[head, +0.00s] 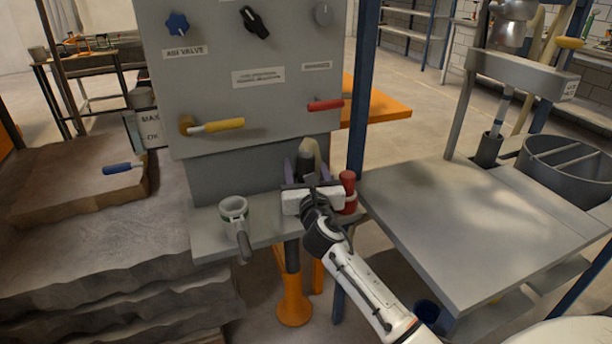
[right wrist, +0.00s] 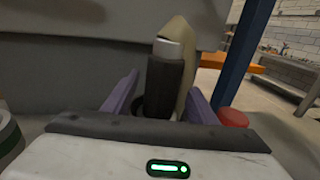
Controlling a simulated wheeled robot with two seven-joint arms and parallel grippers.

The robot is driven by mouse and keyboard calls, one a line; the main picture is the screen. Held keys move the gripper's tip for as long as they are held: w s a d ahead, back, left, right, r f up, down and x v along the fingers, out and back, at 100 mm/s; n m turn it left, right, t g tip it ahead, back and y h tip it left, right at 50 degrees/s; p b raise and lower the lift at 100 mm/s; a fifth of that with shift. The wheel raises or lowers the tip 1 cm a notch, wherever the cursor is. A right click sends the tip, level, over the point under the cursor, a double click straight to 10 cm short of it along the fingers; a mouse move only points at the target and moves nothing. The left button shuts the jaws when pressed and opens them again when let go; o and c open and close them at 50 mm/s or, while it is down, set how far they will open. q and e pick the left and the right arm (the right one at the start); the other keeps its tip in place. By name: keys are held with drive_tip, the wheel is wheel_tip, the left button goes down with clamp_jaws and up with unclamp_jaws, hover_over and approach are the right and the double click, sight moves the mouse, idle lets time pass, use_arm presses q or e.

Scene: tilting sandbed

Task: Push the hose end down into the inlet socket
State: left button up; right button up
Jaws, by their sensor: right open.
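The hose end (right wrist: 164,88) is a black cuff with a silver collar on top, standing about upright in the right wrist view. A tan hose (right wrist: 190,62) rises close behind it; in the head view its bend (head: 311,150) shows above my gripper. A dark ring (right wrist: 138,108), apparently the inlet socket, shows at the cuff's foot. The cuff's lower end is hidden, so its depth in the socket cannot be told. My right gripper (head: 307,171) is open, its purple fingers on either side of the cuff (right wrist: 163,92) with gaps visible. My left gripper is out of view.
A red cylinder (head: 348,183) stands just right of my gripper, before a blue post (head: 361,110). A cup with a handle (head: 234,208) sits left on the ledge (head: 212,240). The grey panel (head: 240,85) rises behind. A grey table (head: 460,220) at right is largely clear.

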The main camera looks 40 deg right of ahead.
drive_tip(key=shift+w+d, duration=0.3)
drive_tip(key=shift+w, duration=0.3)
drive_tip(key=shift+r, duration=0.1)
clamp_jaws()
